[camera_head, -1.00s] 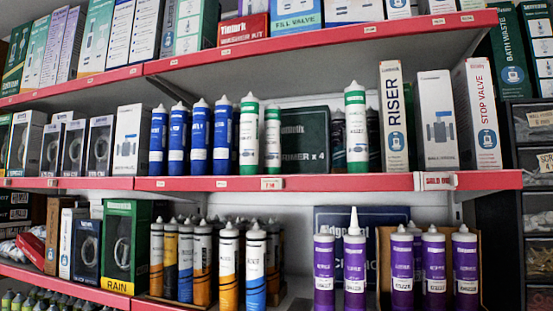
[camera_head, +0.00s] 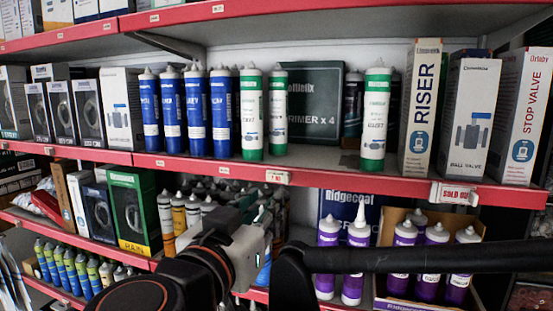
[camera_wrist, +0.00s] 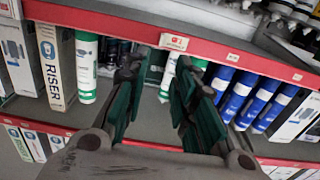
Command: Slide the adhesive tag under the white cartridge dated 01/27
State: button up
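Two white cartridges with green ends stand side by side on the middle shelf, the left one (camera_head: 251,115) and the right one (camera_head: 278,112). A third white cartridge (camera_head: 376,115) stands alone farther right. Their dates are too small to read. A small tag (camera_head: 277,177) is on the red shelf edge below the pair; it also shows in the wrist view (camera_wrist: 173,41). A larger SOLD OUT tag (camera_head: 458,194) is farther right. My gripper (camera_wrist: 162,58) is open and empty, facing the shelf edge near the small tag; its fingers partly hide the pair. In the head view its fingertips cannot be made out.
Blue cartridges (camera_head: 196,110) stand left of the pair, and a RISER box (camera_head: 420,108) right of the lone cartridge. A dark box (camera_head: 315,103) stands behind. Bare shelf lies between the pair and the lone cartridge. Purple cartridges (camera_head: 403,255) stand on the shelf below.

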aim_at(287, 177)
jog(key=x, duration=0.4)
jog(key=b+x, duration=0.1)
jog(key=x, duration=0.8)
jog(key=shift+w+r+b, duration=0.3)
jog(key=shift+w+r, duration=0.05)
jog(key=shift+c, duration=0.2)
grip_shut()
